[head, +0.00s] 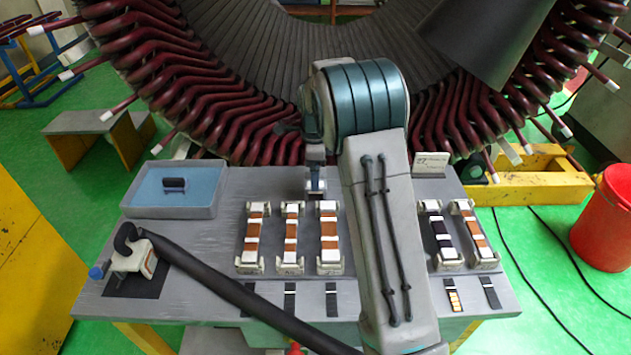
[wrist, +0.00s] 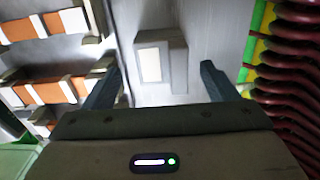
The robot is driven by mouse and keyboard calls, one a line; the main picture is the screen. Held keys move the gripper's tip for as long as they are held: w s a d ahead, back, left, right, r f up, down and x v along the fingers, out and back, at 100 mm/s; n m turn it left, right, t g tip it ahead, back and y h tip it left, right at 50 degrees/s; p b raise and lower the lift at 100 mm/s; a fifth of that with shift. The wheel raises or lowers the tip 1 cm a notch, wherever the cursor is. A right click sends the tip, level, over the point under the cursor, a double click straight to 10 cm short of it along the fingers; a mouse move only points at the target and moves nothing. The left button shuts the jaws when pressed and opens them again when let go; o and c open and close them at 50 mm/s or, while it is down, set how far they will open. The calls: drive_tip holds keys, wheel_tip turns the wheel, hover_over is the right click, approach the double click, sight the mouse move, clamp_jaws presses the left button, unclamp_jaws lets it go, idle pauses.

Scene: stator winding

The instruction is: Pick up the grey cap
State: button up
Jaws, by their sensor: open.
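My gripper (wrist: 162,66) is open, with its two dark fingers apart. Between and beyond the fingertips in the wrist view is a grey block (wrist: 178,60) with a pale rectangular face; it looks like the grey cap. It stands on the grey table, and I see no contact with either finger. In the head view my gripper (head: 316,188) points down over the back middle of the table, just behind the row of holders. There the block is not clearly visible, as my gripper and arm cover that area.
Holders with orange-and-white bars (head: 329,238) stand close in front of the gripper. A blue-lined tray (head: 175,188) with a dark piece is at left. A small sign (head: 431,165) is at back right. The large stator (head: 200,110) rises behind the table (head: 200,260). A black hose crosses the front left.

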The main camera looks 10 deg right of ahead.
drive_tip(key=shift+f, duration=1.4)
drive_tip(key=shift+d, duration=0.1)
drive_tip(key=c, duration=1.1)
drive_tip(key=shift+r, duration=0.15)
